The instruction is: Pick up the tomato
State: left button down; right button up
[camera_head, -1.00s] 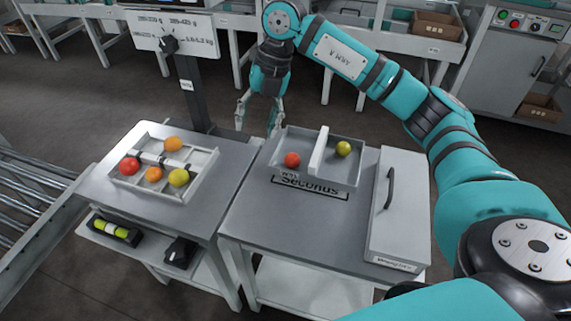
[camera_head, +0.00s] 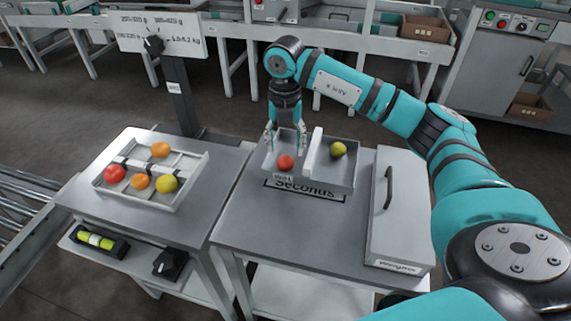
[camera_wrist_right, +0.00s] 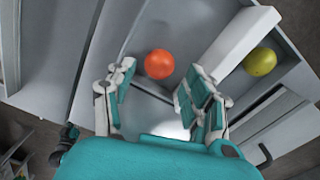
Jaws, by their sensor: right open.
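A red tomato (camera_head: 285,162) lies in the left compartment of the divided grey tray (camera_head: 330,181) marked "Seconds". A yellow-green tomato (camera_head: 338,149) lies in the right compartment. My right gripper (camera_head: 286,149) is open and points down at the back of the left compartment, just behind and above the red tomato. In the right wrist view the red tomato (camera_wrist_right: 158,64) shows between the spread fingers (camera_wrist_right: 160,78), apparently beyond their tips; I see no grip on it. The yellow-green tomato (camera_wrist_right: 260,62) is beyond the divider there. My left gripper is not in view.
A sectioned tray (camera_head: 188,192) with several red, orange and yellow tomatoes stands on the left table. A white divider (camera_head: 313,155) rises between the compartments. A closed grey box (camera_head: 405,220) with a handle stands right of the tray. The table front (camera_head: 290,235) is clear.

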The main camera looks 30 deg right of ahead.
aim_at(286, 158)
jog(key=f, duration=0.5)
jog(key=shift+s+a+f+b, duration=0.15)
jog(key=shift+s+b, duration=0.1)
jog(key=shift+b, duration=0.15)
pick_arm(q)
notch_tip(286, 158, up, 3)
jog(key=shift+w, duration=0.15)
pick_arm(e)
jog(key=c, duration=0.6)
